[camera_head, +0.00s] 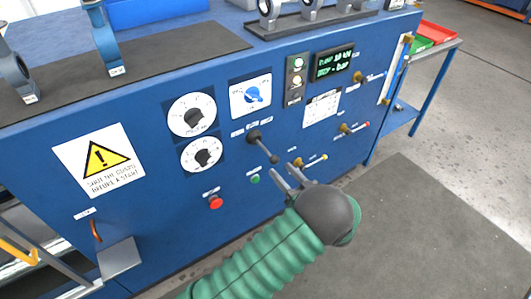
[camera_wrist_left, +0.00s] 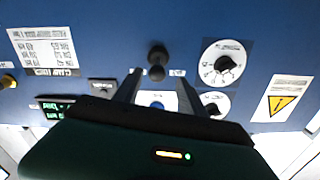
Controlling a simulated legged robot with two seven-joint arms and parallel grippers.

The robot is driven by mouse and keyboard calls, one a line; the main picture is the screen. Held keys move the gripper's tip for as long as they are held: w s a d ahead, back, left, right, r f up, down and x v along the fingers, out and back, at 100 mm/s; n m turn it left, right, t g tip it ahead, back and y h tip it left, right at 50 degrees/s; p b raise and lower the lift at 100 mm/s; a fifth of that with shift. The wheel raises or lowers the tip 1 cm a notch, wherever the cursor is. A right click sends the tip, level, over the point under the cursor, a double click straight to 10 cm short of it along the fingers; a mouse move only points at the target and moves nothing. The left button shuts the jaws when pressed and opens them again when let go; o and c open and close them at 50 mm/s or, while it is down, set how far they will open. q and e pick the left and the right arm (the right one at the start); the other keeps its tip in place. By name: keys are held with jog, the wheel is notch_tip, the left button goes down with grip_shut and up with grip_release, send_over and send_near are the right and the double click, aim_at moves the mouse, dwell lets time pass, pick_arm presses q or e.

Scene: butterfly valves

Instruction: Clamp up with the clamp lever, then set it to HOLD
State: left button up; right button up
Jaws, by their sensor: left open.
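A black lever (camera_head: 263,147) with a round knob sticks out of the blue panel, tilted down to the right; I take it as the clamp lever. It also shows in the left wrist view (camera_wrist_left: 157,56), end-on, just beyond and between the fingertips. My left gripper (camera_head: 282,174) is open and empty, its fingers reaching toward the panel just below the knob. The left wrist view shows its fingers apart (camera_wrist_left: 160,84). I cannot tell whether they touch the lever. A lit display (camera_head: 334,62) shows green text, partly too small to read. My right gripper is not in view.
Two dials (camera_head: 192,115), a blue rotary knob (camera_head: 254,95), a red button (camera_head: 216,203) and a green button (camera_head: 255,179) surround the lever. Small valve handles (camera_head: 316,159) project at the right. A side table (camera_head: 403,119) stands beyond the panel; grey floor lies right.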

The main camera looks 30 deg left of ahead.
aim_at(272, 157)
pick_arm(q)
jog(key=x, duration=0.2)
jog(key=b+x, duration=0.1)
jog(key=x, duration=0.4)
jog(key=shift+w+a+r, duration=0.1)
jog(key=shift+w, duration=0.35)
jog(key=x, duration=0.4)
jog(key=shift+s+a+b, duration=0.1)
jog(key=shift+a+b, duration=0.15)
jog(key=shift+b, duration=0.1)
jog(key=shift+d, duration=0.2)
jog(key=shift+d+r, duration=0.1)
jog(key=shift+d, duration=0.1)
jog(key=c, duration=0.5)
jog(key=shift+a, duration=0.1)
grip_shut()
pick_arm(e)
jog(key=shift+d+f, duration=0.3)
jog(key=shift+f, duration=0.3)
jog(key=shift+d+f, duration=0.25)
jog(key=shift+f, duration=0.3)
pick_arm(q)
jog(key=shift+s, duration=0.1)
